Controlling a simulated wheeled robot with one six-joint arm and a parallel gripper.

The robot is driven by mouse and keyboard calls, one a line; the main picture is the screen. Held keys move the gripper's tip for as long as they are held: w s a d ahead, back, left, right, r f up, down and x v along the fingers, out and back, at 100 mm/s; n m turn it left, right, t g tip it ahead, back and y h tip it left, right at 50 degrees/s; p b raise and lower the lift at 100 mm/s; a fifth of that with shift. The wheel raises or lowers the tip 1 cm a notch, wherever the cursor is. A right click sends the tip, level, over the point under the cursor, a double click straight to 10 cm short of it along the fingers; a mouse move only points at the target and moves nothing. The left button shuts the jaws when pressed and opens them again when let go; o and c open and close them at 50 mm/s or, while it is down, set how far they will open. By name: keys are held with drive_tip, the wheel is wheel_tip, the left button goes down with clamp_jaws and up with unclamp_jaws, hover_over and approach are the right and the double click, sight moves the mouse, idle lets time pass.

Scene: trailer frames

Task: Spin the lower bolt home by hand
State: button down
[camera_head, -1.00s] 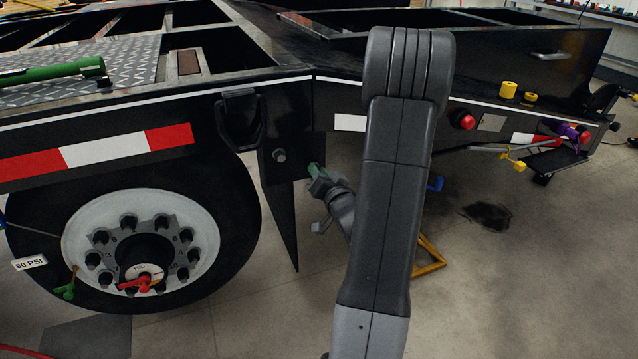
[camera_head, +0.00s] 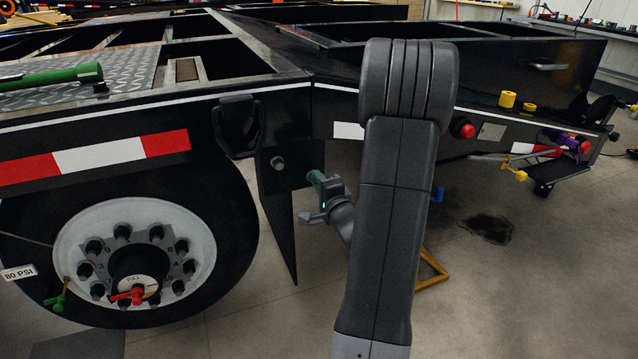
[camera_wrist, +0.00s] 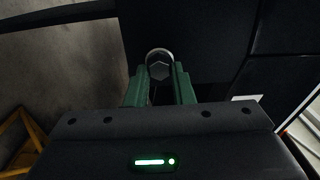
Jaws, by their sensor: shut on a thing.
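A hex bolt head with a round flange or washer (camera_wrist: 159,68) is between the green fingers of my gripper (camera_wrist: 160,88) in the wrist view. The fingers are shut on its sides. In the head view my gripper (camera_head: 313,178) points left at the lower part of the black hanging plate (camera_head: 280,208), and the fingers hide the held bolt. Another bolt head (camera_head: 278,163) shows on the plate, up and left of my gripper, and is untouched. How far the held bolt is seated cannot be told.
A trailer wheel (camera_head: 135,260) with a red-handled gauge (camera_head: 130,295) stands left of the plate. A black hook bracket (camera_head: 237,125) hangs above. A yellow stand (camera_head: 432,270) is on the floor behind my arm. Open floor lies below the plate.

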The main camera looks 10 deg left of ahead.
drive_tip(key=m, duration=1.2)
drive_tip(key=shift+s+f, duration=0.2)
drive_tip(key=shift+f, duration=0.15)
drive_tip(key=m+p, duration=0.2)
drive_tip(key=m, duration=0.3)
drive_tip(key=m+p, duration=0.2)
drive_tip(key=m, duration=0.3)
drive_tip(key=m+p, duration=0.2)
drive_tip(key=m, duration=0.3)
drive_tip(key=shift+s+a+r, duration=0.15)
drive_tip(key=shift+a, duration=0.2)
drive_tip(key=shift+m+p, duration=0.85)
drive_tip(key=shift+m, duration=0.75)
